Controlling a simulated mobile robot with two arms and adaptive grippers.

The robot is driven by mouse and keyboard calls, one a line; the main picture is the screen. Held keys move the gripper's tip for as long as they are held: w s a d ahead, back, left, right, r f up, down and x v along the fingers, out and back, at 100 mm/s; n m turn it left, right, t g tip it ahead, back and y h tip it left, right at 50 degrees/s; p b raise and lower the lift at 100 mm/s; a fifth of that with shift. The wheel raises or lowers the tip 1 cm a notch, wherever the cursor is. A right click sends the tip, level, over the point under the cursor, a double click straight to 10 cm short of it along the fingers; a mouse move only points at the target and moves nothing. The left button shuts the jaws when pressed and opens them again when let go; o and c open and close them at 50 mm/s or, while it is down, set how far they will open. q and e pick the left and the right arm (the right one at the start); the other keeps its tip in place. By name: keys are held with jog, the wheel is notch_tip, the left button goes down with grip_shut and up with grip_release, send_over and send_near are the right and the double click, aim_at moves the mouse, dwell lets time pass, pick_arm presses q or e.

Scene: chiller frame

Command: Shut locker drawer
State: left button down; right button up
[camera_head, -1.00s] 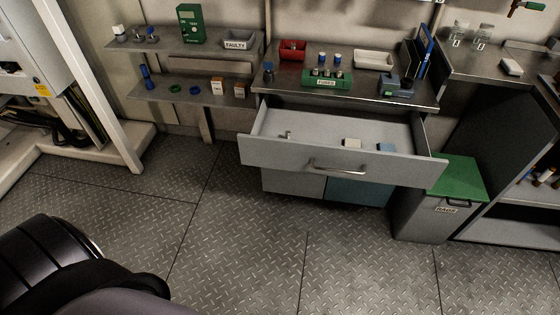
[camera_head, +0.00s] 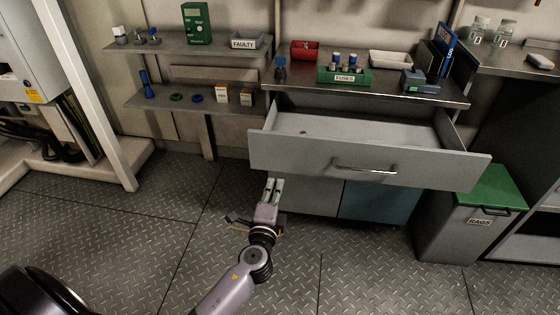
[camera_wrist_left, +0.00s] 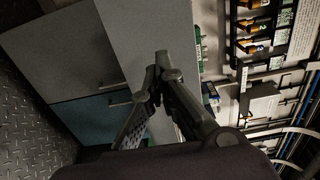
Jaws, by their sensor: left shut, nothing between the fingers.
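The locker drawer (camera_head: 300,152) is pulled far out below the metal worktop, with a bar handle (camera_head: 365,169) on its grey front. A small object lies inside near its back left; the front panel hides part of the interior. My left gripper (camera_head: 274,182) is shut and empty, just below and in front of the left part of the drawer front. In the left wrist view my left gripper (camera_wrist_left: 160,62) shows its fingers together, in front of the grey drawer panel (camera_wrist_left: 150,30). I cannot tell whether it touches. My right gripper is not in view.
A grey bin with a green lid (camera_head: 490,188) stands right of the drawer. The worktop (camera_head: 300,77) holds a green fuse block (camera_head: 344,75) and a red box (camera_head: 304,51). Shelves (camera_head: 200,97) stand to the left. The floor in front is clear.

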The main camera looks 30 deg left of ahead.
aim_at(283, 152)
pick_arm(q)
jog(key=x, duration=1.1)
jog(key=shift+w+a+f, duration=0.1)
jog(key=shift+w+a, duration=0.1)
jog(key=shift+w, duration=0.4)
jog(key=shift+w, duration=0.1)
